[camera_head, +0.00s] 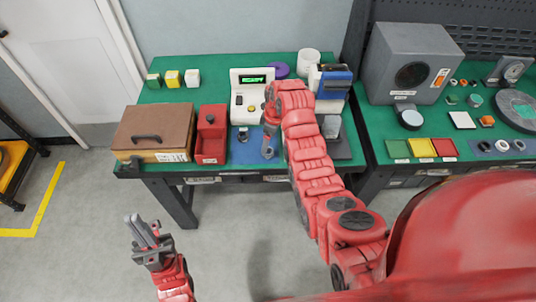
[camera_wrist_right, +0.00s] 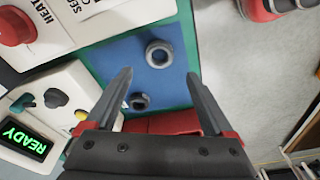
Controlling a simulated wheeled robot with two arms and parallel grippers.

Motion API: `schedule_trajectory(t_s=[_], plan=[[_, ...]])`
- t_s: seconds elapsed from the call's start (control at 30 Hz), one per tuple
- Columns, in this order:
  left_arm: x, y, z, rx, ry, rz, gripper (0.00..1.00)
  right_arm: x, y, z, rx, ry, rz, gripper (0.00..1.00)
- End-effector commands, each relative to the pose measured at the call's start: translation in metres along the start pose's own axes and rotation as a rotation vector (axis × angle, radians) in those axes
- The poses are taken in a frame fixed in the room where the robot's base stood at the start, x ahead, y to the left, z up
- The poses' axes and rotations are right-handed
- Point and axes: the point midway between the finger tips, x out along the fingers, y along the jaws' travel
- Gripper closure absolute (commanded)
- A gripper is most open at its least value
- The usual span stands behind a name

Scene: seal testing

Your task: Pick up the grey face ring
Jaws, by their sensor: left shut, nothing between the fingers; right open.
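Two grey ring-shaped parts are on a blue mat (camera_wrist_right: 113,62) in the right wrist view. The lighter one (camera_wrist_right: 159,53) lies beyond my fingertips, roughly between their lines. The darker one (camera_wrist_right: 140,101) lies lower, between the fingers in the picture. I cannot tell for sure which is the grey face ring. In the head view, grey parts show on the mat beside my right arm, small and partly unclear. My right gripper (camera_wrist_right: 159,74) is open and empty above the mat. My left gripper (camera_head: 146,230) is shut and empty, off the table's front over the floor.
A red box (camera_head: 211,134) and a brown case (camera_head: 154,132) stand left of the mat. A white device (camera_head: 248,90) with a green READY display is behind it, and a blue-and-white machine (camera_head: 333,82) is to the right. Small coloured trays (camera_head: 421,147) are on the right table.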

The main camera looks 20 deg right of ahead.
Motion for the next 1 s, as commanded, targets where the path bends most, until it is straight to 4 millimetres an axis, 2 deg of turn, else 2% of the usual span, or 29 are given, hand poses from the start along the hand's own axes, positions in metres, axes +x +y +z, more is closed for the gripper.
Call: schedule_trajectory(t_s=[0.23, 0.43, 0.7, 1.0], plan=[[0.012, -0.001, -0.002, 0.000, -0.001, 0.000, 1.00, 0.009, 0.000, 0.001, 0.000, -0.001, -0.001, 0.13], [0.031, -0.002, -0.005, 0.000, -0.001, 0.000, 1.00, 0.031, 0.001, 0.007, 0.001, -0.003, -0.003, 0.13], [0.035, -0.002, -0.006, 0.000, -0.001, 0.000, 1.00, 0.054, 0.002, 0.006, 0.000, -0.001, 0.000, 0.13], [0.035, -0.002, -0.006, 0.000, -0.001, 0.000, 1.00, 0.057, 0.003, 0.006, -0.001, 0.001, 0.003, 0.13]])
